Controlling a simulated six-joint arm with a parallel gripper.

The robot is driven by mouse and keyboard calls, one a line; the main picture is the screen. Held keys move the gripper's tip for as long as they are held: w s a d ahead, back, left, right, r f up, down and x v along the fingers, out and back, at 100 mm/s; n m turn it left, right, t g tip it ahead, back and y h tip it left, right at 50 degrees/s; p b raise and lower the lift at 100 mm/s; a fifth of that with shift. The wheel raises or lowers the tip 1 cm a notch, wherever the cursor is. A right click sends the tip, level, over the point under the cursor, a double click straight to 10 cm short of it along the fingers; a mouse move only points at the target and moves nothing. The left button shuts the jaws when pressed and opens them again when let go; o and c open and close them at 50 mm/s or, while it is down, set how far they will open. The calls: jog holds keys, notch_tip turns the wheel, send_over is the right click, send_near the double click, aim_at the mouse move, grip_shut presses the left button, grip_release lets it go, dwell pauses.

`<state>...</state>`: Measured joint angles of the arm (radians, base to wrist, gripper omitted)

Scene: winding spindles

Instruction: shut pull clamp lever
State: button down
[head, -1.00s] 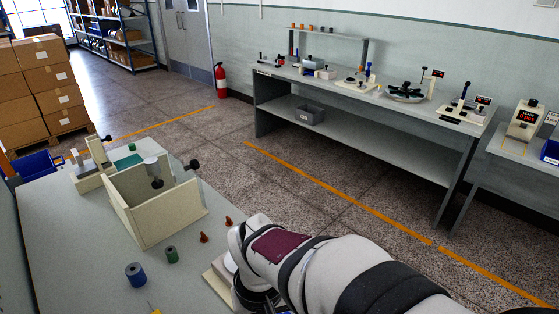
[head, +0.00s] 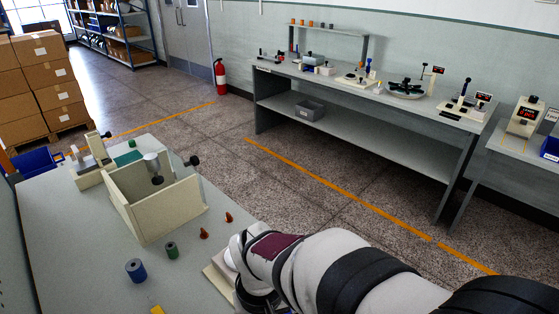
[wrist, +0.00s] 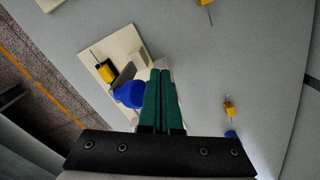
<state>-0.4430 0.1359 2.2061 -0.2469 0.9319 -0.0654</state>
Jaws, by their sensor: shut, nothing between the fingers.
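In the wrist view a pale base plate (wrist: 118,50) carries a grey metal bracket (wrist: 125,74) and a blue rounded grip (wrist: 130,94), which look like the pull clamp and its lever. My gripper (wrist: 162,72) has its two green fingers together and empty. The fingers appear just right of the blue grip and cover part of the clamp; I cannot tell whether they touch it. The lever's exact angle is unclear. In the head view my arm hides most of the pale plate (head: 217,281), and my fingertips are out of sight.
A yellow block with a thin rod (wrist: 107,71) is on the plate. Another yellow piece (wrist: 229,109) lies to the right. In the head view a cream open box (head: 160,222), a blue spool (head: 135,270), a green spool (head: 172,250) and two red cones stand on the table.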

jog(key=shift+f, duration=0.6)
jog(key=w+d, duration=0.8)
jog(key=shift+w+d, duration=0.25)
dwell(1.4)
dwell(0.7)
notch_tip(320, 180, up, 8)
dwell(0.5)
jog(key=shift+s, duration=0.1)
